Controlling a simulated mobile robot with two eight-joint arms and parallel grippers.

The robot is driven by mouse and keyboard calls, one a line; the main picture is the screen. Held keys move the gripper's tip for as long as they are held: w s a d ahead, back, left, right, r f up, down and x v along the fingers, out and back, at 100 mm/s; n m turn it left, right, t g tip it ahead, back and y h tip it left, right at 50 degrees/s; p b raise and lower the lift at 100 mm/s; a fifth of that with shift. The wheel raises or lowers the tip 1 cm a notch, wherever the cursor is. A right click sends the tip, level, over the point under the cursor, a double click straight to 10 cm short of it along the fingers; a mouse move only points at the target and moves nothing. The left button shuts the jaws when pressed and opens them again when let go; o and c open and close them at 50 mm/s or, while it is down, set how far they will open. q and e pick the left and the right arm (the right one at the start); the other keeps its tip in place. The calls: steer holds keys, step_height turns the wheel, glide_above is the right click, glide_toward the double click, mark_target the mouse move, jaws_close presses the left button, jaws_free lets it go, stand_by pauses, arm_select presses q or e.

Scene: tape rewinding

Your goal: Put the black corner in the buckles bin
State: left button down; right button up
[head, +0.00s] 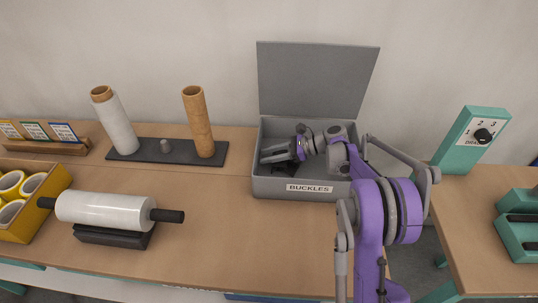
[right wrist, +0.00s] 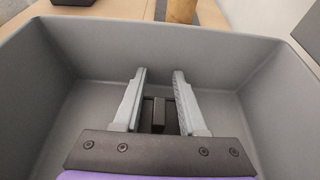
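The grey buckles bin (head: 270,186) stands on the wooden table with its lid raised against the wall side and a "BUCKLES" label on its front. My right gripper (head: 270,153) is inside the bin, pointing left. In the right wrist view its two fingers (right wrist: 160,74) are apart, with the bin's walls around them. A small black piece, seemingly the black corner (right wrist: 158,115), shows between and below the fingers, apparently on the bin floor; it is partly hidden by the gripper body. A dark patch shows under the gripper in the head view. My left gripper is out of view.
A dark base (head: 180,153) with a white roll (head: 117,124) and a brown tube (head: 198,122) stands left of the bin. A film roll on a stand (head: 105,211) and a yellow crate (head: 45,207) are further left. A teal dial box (head: 470,140) is at right.

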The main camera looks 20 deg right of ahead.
steer(key=shift+r, duration=0.2)
steer(key=p+v, duration=0.1)
steer(key=v, duration=1.1)
steer(key=shift+f, duration=0.1)
